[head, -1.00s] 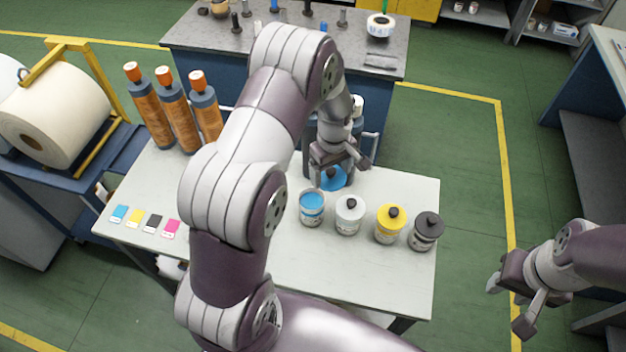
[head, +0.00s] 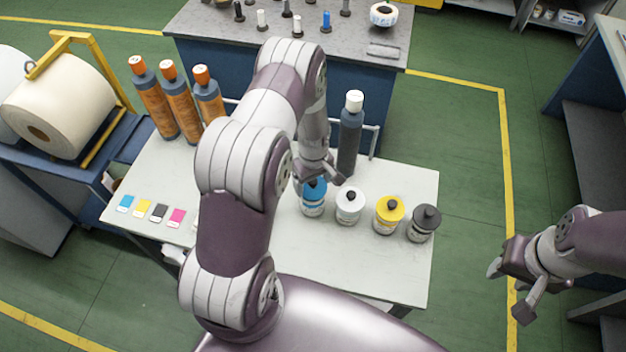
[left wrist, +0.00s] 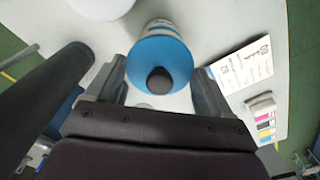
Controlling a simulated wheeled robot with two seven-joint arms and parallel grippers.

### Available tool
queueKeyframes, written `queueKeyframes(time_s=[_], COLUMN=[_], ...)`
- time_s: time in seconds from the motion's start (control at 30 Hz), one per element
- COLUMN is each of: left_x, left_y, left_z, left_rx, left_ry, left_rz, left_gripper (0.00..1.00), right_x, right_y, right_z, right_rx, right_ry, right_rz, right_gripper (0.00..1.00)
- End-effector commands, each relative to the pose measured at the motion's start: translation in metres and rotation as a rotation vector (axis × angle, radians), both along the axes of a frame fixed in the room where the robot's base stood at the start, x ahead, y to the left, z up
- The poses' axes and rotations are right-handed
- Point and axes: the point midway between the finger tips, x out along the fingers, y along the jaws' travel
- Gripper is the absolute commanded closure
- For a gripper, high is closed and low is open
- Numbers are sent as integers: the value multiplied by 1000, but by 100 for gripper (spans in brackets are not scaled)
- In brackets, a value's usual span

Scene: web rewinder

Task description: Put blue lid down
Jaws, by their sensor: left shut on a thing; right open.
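The blue lid (head: 314,187) with its black knob is between the fingers of my left gripper (head: 319,178). In the left wrist view the lid (left wrist: 160,62) lies over the top of a white and blue jar (left wrist: 162,26), with a finger on each side. My left gripper is shut on the lid. The jar's body (head: 312,207) shows below it in the head view, upright on the white table. I cannot tell whether the lid fully touches the rim. My right gripper (head: 512,288) is open and empty, away to the right of the table.
A white jar (head: 349,206), a yellow-lidded jar (head: 388,215) and a dark grey jar (head: 423,223) stand in a row to the right. A dark bottle (head: 349,135) with a white cap stands just behind. Orange-capped bottles (head: 182,108) and colour cards (head: 159,212) are at the left. The table's front is clear.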

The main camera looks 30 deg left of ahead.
Motion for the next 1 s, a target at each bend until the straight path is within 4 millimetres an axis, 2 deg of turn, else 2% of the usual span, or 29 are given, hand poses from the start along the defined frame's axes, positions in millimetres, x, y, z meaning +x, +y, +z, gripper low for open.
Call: queueKeyframes(time_s=[0.23,0.27,0.3,0.33,0.57,0.67,0.7,0.73,1.0], left_x=[0,0,0,0,0,0,1,2,2], left_y=[0,0,0,0,0,0,0,0,0], left_z=[-5,-5,-5,-5,-3,10,14,14,86], left_rx=[0,0,0,0,0,0,0,1,2], left_ry=[0,0,0,0,0,0,-1,-4,-7], left_rz=[0,0,0,0,0,0,0,0,0], left_gripper=[47,15,2,0,0,0,0,0,0], right_x=[0,0,0,0,0,0,0,0,0], right_y=[0,0,0,0,0,0,0,0,0], right_z=[-5,-5,-5,-5,-3,9,10,0,-30], right_rx=[0,0,0,0,0,0,0,0,0], right_ry=[0,0,0,0,0,0,-1,-2,0], right_rz=[0,0,0,0,0,0,0,0,0], right_gripper=[57,57,57,57,57,57,57,57,57])
